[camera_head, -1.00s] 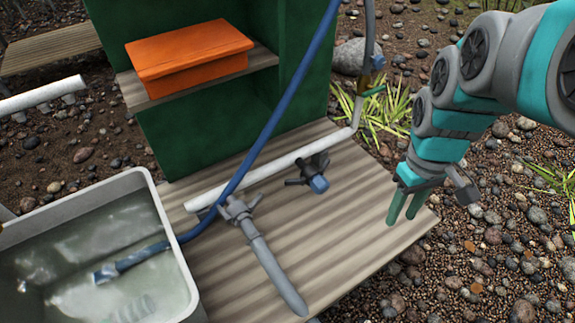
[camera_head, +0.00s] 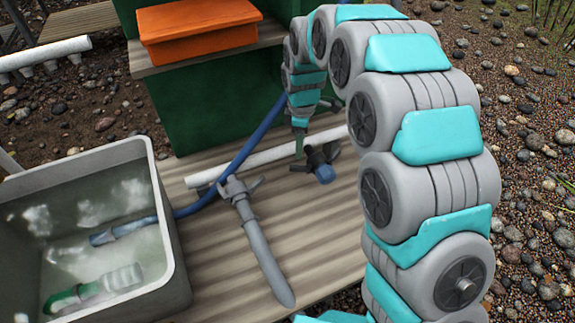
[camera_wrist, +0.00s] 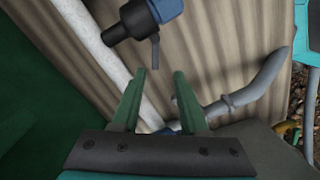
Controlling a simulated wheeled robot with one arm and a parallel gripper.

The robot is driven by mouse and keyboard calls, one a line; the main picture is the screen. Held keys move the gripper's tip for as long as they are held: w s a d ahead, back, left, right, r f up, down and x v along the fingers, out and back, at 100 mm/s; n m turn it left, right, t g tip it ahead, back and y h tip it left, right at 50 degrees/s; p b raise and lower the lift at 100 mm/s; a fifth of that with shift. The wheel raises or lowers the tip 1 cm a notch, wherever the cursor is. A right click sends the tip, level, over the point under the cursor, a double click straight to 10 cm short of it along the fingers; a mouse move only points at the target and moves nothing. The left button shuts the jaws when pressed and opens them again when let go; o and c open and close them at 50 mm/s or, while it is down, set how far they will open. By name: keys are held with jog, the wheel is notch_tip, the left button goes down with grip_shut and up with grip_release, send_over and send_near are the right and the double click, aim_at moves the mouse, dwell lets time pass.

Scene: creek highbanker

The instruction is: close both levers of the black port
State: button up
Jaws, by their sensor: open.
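The black port (camera_head: 316,157) with a blue end (camera_head: 324,174) lies beside the white pipe on the ribbed platform. In the head view a dark lever (camera_head: 300,168) sticks out on its left and another (camera_head: 333,151) on its upper right. In the wrist view the port (camera_wrist: 128,28) is at the top, with one lever (camera_wrist: 155,52) pointing toward my gripper (camera_wrist: 160,76). The green fingers are open and empty, just short of that lever. The other lever is not clear in the wrist view.
The white pipe (camera_head: 230,168) runs close behind. A water tub (camera_head: 165,215) stands left, and a green cabinet with an orange box (camera_head: 195,27) stands behind.

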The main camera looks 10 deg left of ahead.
aim_at(294, 167)
jog(key=shift+w+a+f+n, duration=0.3)
jog(key=shift+a+f+n, duration=0.1)
jog(key=shift+a+f, duration=0.5)
notch_tip(294, 167, down, 7)
jog(key=shift+f, duration=0.2)
jog(key=shift+c, duration=0.3)
grip_shut()
